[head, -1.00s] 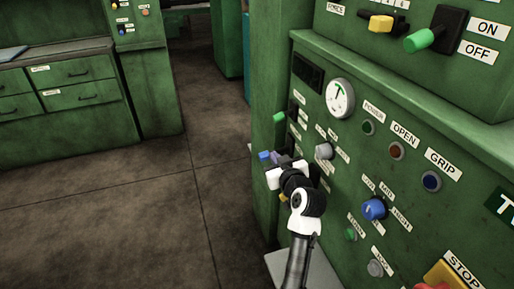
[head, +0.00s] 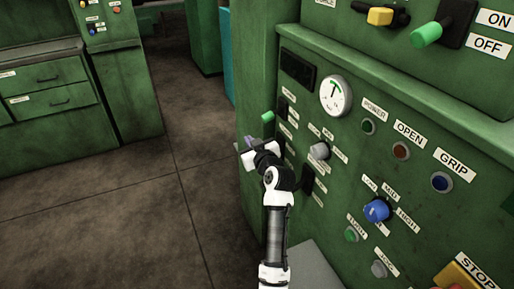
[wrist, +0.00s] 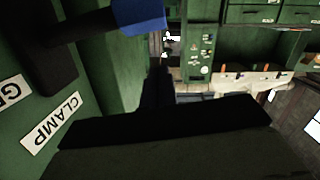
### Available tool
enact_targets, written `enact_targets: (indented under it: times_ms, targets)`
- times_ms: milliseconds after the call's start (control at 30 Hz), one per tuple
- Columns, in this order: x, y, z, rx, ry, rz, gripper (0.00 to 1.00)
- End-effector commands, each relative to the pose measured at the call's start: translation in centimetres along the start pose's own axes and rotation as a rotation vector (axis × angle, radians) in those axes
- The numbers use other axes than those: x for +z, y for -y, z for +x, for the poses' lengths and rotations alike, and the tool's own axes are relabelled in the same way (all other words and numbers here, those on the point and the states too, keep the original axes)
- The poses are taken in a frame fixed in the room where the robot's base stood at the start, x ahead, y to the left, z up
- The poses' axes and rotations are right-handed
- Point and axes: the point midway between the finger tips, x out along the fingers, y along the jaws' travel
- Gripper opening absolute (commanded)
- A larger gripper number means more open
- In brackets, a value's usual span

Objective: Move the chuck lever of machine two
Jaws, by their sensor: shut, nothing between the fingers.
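The lever with a blue grip (wrist: 138,15) shows at the top of the wrist view. Its dark arm runs left to a black mount beside a "CLAMP" label (wrist: 50,125) and a partly cut-off label. My gripper (wrist: 158,75) is a dark shape in the middle of that view, shut and empty, below the blue grip and apart from it in the picture. In the head view my gripper (head: 248,150) is at the left edge of the green machine's panel (head: 345,165). The lever is mostly hidden behind it there.
A green-tipped lever (head: 268,117) sits just above my gripper. A grey knob (head: 319,151), a blue selector (head: 376,210) and several buttons are on the panel to the right. Open floor (head: 140,215) lies left of the machine, with green drawers (head: 45,85) beyond.

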Motion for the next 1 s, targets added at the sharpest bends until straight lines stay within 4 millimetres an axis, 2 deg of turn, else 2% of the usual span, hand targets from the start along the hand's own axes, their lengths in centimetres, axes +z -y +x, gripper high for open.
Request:
enact_targets:
  times_ms: [33, 133, 300, 767, 1000]
  targets:
    - [0.4, -0.1, 0.3, 0.001, 0.003, 0.002, 0.00]
    - [2.1, 0.0, -0.4, 0.001, 0.004, 0.005, 0.00]
    - [3.5, 0.0, -0.9, 0.001, 0.001, 0.002, 0.00]
    - [4.0, 0.0, -1.0, 0.001, 0.000, -0.004, 0.00]
    - [5.6, 0.4, -0.8, 0.014, -0.002, -0.102, 0.00]
